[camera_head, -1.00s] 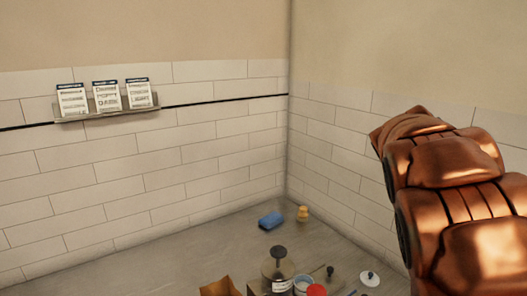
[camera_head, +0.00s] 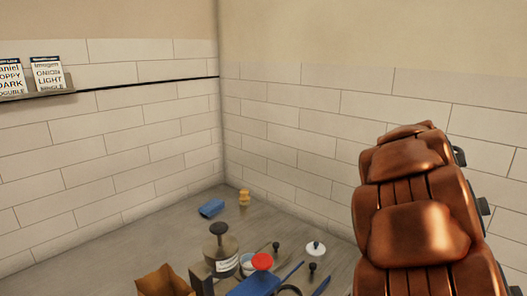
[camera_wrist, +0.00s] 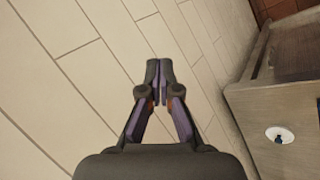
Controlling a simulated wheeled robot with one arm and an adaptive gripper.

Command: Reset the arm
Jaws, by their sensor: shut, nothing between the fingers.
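My gripper (camera_wrist: 158,75) shows in the wrist view with its two fingers closed together and nothing between them. It is in front of a pale tiled wall (camera_wrist: 85,55), apart from any object. In the head view my copper-coloured arm is raised at the right side, and the gripper itself does not show there.
A card shelf (camera_head: 35,93) is on the left wall. A cabinet (camera_wrist: 275,105) stands right in the wrist view.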

